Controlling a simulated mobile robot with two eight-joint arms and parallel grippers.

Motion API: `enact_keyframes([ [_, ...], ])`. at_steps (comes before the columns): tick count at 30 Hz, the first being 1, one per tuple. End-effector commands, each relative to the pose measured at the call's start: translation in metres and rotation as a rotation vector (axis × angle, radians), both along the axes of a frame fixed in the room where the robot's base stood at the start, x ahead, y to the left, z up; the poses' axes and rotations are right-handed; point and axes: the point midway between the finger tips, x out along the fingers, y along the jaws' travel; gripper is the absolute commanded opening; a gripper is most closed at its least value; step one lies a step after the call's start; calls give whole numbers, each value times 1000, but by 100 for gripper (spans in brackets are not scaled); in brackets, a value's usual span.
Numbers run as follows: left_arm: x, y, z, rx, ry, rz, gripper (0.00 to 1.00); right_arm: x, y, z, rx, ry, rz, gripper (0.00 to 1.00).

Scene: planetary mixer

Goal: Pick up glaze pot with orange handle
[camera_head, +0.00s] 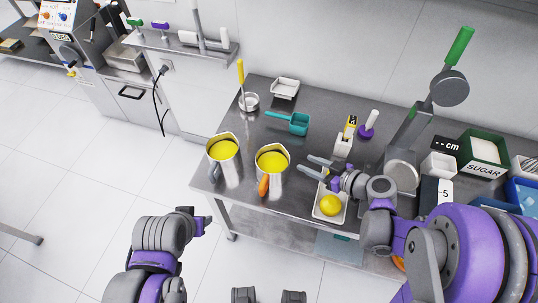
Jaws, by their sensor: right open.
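The glaze pot with the orange handle (272,162) is a metal jug with yellow content, standing upright near the table's front edge. Its orange handle (263,186) faces the front. A similar metal jug with a dark grey handle (224,158) stands to its left. My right gripper (312,166) is open and empty, its fingers pointing left toward the orange-handled pot, just right of it and apart from it. My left gripper (201,222) is at the lower left, in front of the table and away from both jugs; its fingers are not clear.
A white tray (318,212) with a yellow ball (330,205) lies under my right wrist. A teal scoop (292,122), a small metal pot (249,102) and a purple-based tool (367,127) stand farther back. A press with a green handle (450,90) rises at right. A sugar bin (483,155) is beyond.

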Motion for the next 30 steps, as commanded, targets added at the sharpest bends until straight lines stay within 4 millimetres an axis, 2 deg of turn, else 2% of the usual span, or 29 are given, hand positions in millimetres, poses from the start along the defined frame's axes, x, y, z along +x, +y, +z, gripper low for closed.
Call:
enact_keyframes([
  [5, -1, 0, -1, 0, 1, 0, 50, 8, 2, -4, 8, -49, 13, 45],
  [12, -1, 0, -1, 0, 0, 0, 50, 31, 28, -17, 8, -50, 16, 45],
  [19, 0, 0, 0, 0, 0, 0, 50, 43, 40, -24, 7, -49, 14, 45],
  [25, 0, 0, 1, 0, 0, 0, 50, 62, 61, -36, 8, -50, 15, 45],
  [30, 0, 0, 1, 0, -1, 0, 50, 72, 71, -42, 7, -49, 12, 45],
])
